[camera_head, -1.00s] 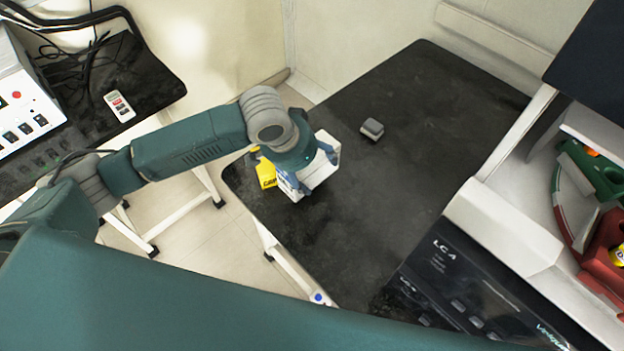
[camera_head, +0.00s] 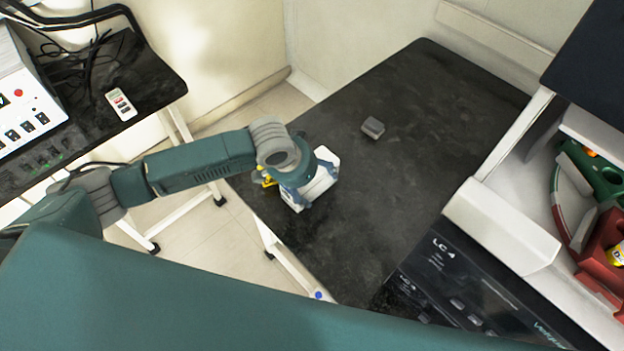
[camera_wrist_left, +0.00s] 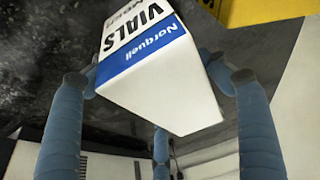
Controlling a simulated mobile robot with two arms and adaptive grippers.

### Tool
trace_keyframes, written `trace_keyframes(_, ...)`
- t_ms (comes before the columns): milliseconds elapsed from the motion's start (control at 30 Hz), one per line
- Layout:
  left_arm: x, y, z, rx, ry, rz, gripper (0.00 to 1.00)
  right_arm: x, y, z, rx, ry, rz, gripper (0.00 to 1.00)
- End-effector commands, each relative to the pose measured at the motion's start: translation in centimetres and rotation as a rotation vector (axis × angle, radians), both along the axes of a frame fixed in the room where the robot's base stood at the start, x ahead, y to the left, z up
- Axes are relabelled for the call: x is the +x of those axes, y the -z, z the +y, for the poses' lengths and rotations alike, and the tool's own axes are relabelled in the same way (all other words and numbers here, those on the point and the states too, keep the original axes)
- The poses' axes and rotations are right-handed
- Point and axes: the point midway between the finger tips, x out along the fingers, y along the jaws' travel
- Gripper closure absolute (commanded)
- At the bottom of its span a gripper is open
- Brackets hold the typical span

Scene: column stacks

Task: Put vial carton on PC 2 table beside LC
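The vial carton (camera_head: 322,184) is white with a blue band. Its "VIALS" and "Norquell" print shows in the left wrist view (camera_wrist_left: 165,80). My left gripper (camera_head: 308,185) has its blue fingers on both sides of the carton and holds it over the left edge area of the black table (camera_head: 400,200). I cannot tell whether the carton touches the table top. A unit marked "LC 4" (camera_head: 450,275) sits at the lower right by the table's near end. My right gripper is out of view.
A yellow box-like thing (camera_head: 268,178) is close beside the gripper, mostly hidden. A small grey block (camera_head: 373,127) lies on the table. The table's middle and far right are clear.

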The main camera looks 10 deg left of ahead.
Motion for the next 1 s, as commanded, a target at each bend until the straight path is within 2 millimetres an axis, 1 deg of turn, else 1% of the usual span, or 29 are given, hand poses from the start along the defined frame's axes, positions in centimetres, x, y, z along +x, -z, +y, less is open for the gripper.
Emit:
trace_keyframes(333, 0.0, -0.1, 0.0, 0.0, 0.0, 0.0, 0.1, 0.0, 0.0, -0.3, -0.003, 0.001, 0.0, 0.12)
trace_keyframes(467, -0.2, -0.9, 0.2, -0.001, -0.001, -0.001, 0.1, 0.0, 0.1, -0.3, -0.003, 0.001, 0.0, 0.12)
trace_keyframes(567, -0.7, -2.4, 0.5, -0.002, 0.0, -0.002, 0.1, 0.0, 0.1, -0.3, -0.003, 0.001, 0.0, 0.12)
trace_keyframes(800, -2.3, -7.2, 1.6, 0.0, -0.001, -0.004, 0.1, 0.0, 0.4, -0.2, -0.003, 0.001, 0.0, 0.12)
trace_keyframes(1000, -3.3, -10.2, 2.3, -0.001, -0.001, -0.002, 0.1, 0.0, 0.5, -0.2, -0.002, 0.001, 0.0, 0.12)
